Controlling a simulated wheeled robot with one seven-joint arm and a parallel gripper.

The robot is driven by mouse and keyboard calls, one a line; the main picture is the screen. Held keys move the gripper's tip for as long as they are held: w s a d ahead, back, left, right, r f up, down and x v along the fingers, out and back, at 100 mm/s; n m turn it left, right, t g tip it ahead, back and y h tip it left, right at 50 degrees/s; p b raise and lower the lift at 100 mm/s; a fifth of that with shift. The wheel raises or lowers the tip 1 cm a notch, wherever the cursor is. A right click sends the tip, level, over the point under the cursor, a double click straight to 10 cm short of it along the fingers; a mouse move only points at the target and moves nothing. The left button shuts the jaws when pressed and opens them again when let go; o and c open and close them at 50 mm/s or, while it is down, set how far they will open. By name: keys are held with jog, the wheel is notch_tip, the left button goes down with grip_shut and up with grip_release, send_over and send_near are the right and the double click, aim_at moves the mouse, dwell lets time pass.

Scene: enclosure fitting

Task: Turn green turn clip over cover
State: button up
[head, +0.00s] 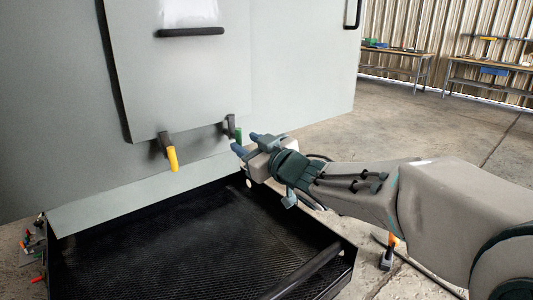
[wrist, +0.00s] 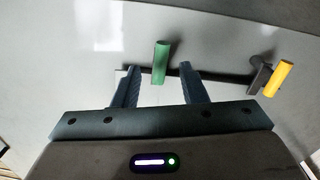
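The green turn clip (wrist: 160,62) shows in the wrist view just beyond my gripper's fingertips, in line with the gap between them. In the head view the green clip (head: 238,134) is at the lower right edge of the cover (head: 185,85), partly hidden behind my gripper. The cover is a grey plate lying against the large grey enclosure face. I cannot tell whether the green clip overlaps the cover's edge.
A yellow clip (head: 171,158) hangs at the cover's lower edge, left of the green one. A black handle (head: 192,32) is on the cover. A black mesh tray (head: 190,245) lies below the enclosure. Workbenches (head: 395,53) stand far back right.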

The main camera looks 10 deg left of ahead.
jog(key=v, duration=0.7)
jog(key=d+f+m+h+p, duration=0.2)
jog(key=d+m+h+p, duration=0.55)
jog(key=d+h, duration=0.75)
jog(key=s+d+f+m+g+p, duration=0.2)
jog(key=s+d+g, duration=0.2)
jog(key=s, duration=0.5)
jog(key=s+d+f+m+g+y+p, duration=0.1)
jog(key=s+d+f+m+g+p, duration=0.2)
jog(key=s, duration=0.6)
jog(key=d+g, duration=0.2)
jog(key=d, duration=0.1)
jog(key=shift+s+f, duration=0.35)
